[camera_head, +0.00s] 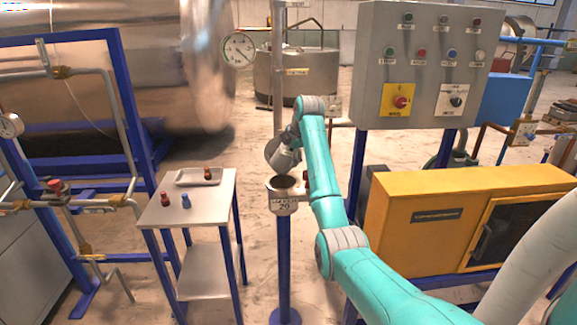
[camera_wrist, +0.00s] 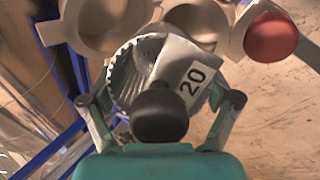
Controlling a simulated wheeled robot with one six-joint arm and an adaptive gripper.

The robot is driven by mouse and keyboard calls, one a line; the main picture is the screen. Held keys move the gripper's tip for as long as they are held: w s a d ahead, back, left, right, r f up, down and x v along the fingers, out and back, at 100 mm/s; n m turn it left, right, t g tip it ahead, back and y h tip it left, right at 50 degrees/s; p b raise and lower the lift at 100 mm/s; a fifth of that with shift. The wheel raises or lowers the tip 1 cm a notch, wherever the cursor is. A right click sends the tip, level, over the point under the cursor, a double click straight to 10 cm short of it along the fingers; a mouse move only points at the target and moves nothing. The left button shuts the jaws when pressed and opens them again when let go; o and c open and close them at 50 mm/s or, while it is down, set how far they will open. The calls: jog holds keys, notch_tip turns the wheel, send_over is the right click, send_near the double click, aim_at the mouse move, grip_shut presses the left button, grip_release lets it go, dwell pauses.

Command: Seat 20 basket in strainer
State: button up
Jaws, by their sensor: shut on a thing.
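The basket (camera_wrist: 125,75) shows in the wrist view as a ribbed grey cup with a white tag marked 20 and a dark round knob. My gripper (camera_wrist: 160,100) has a finger on either side of it and is shut on it. Beyond the basket are two pale round rims side by side; the right one (camera_wrist: 195,20) and the left one are partly cut off or covered. In the head view the strainer (camera_head: 284,197) is a grey body with a dark round opening and a number plate, on a blue post. My gripper is just above it, largely hidden by my arm.
A red knob (camera_wrist: 270,37) sticks out right of the rims. A small table (camera_head: 160,215) on the left holds a tray (camera_head: 198,177) and small red and blue pieces. A grey control panel (camera_head: 425,60) and yellow cabinet (camera_head: 420,225) stand right. Blue-framed piping stands left.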

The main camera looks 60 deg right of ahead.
aim_at(288, 172)
jog(key=shift+r, duration=1.15)
jog(key=shift+f, duration=0.1)
notch_tip(288, 172, down, 10)
jog(key=shift+r, duration=0.25)
jog(key=o, duration=1.3)
jog(key=shift+f, duration=0.25)
jog(key=v, duration=1.1)
